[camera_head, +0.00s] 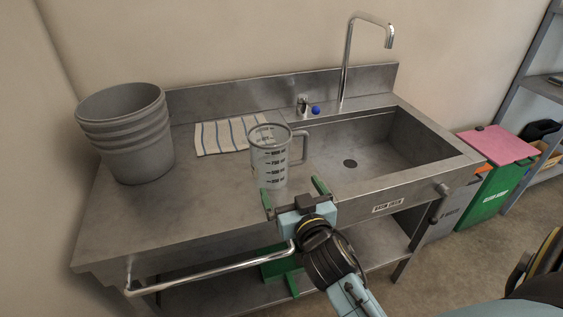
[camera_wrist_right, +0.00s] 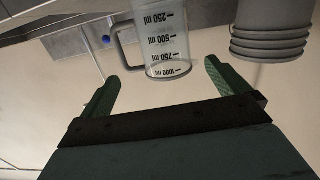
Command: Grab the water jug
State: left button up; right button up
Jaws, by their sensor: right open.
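The water jug (camera_head: 268,158) is a clear measuring jug with dark volume marks, a grey rim and a handle on its right side. It stands upright on the steel counter, left of the sink basin. My right gripper (camera_head: 292,189) is at the counter's front edge, just in front of the jug and a little to its right. Its two green fingers are spread and empty. In the right wrist view, which is upside down, the jug (camera_wrist_right: 164,42) shows beyond the open fingers (camera_wrist_right: 162,74), apart from them. My left gripper is not in view.
Stacked grey buckets (camera_head: 128,135) stand at the counter's left. A striped cloth (camera_head: 222,136) lies behind the jug. The sink basin (camera_head: 375,150) and tall tap (camera_head: 346,62) are to the right. A metal rail (camera_head: 210,273) runs along the counter front. The counter's front left is clear.

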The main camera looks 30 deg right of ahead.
aim_at(276, 158)
jog(key=shift+t, duration=0.5)
jog(key=x, duration=0.2)
jog(key=r+x, duration=0.1)
jog(key=x, duration=0.5)
jog(key=shift+w+a+r, duration=0.15)
jog(key=shift+a+r, duration=0.05)
jog(key=shift+r, duration=0.1)
jog(key=shift+x, duration=2.9)
jog(key=c, duration=0.9)
